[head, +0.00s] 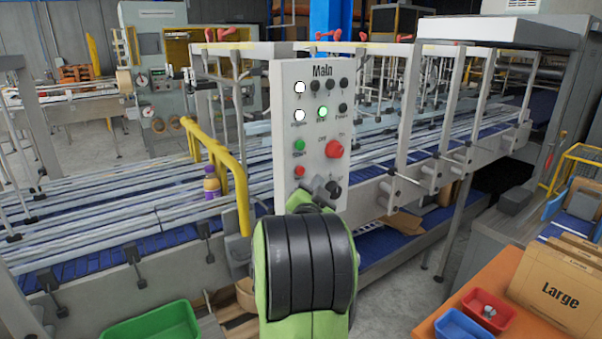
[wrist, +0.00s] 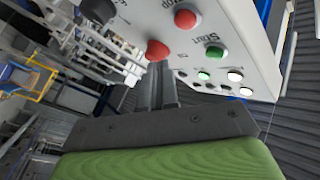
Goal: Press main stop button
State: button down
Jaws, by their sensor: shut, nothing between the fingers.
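The grey-white panel marked "Main" (head: 290,95) stands upright ahead of me. A small red button (head: 299,171) sits at its lower left, below the green start button (head: 299,145). A larger red mushroom button (head: 334,149) is to the right. In the wrist view the small red button (wrist: 185,19) is beside the green start button (wrist: 216,52). My gripper (wrist: 158,66) is shut and empty, its tips in line with the mushroom button (wrist: 157,49); I cannot tell whether they touch. In the head view my arm hides most of the gripper.
A black knob (head: 333,189) is low on the panel. A yellow rail (head: 225,160) stands left of it, before a conveyor with a bottle (head: 211,183). A green bin (head: 150,325) is at lower left. An orange table (head: 440,315) with boxes is at right.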

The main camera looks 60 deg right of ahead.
aim_at(300, 171)
jog(key=shift+w+d+b, duration=0.2)
jog(key=shift+w+d, duration=0.2)
jog(key=shift+w, duration=0.4)
jog(key=shift+w+d+b, duration=0.2)
jog(key=shift+w+d, duration=0.2)
jog(key=shift+w, duration=0.35)
dwell(0.8)
jog(key=shift+w+d+b, duration=0.15)
jog(key=shift+w+b, duration=0.2)
jog(key=shift+b, duration=0.1)
jog(key=shift+w+d+r, duration=0.1)
jog(key=shift+w+d, duration=0.15)
jog(key=shift+w, duration=0.2)
dwell(0.5)
jog(key=shift+b, duration=0.3)
jog(key=shift+s+a+b, duration=0.45)
jog(key=shift+s+b, duration=0.2)
jog(key=shift+s, duration=0.2)
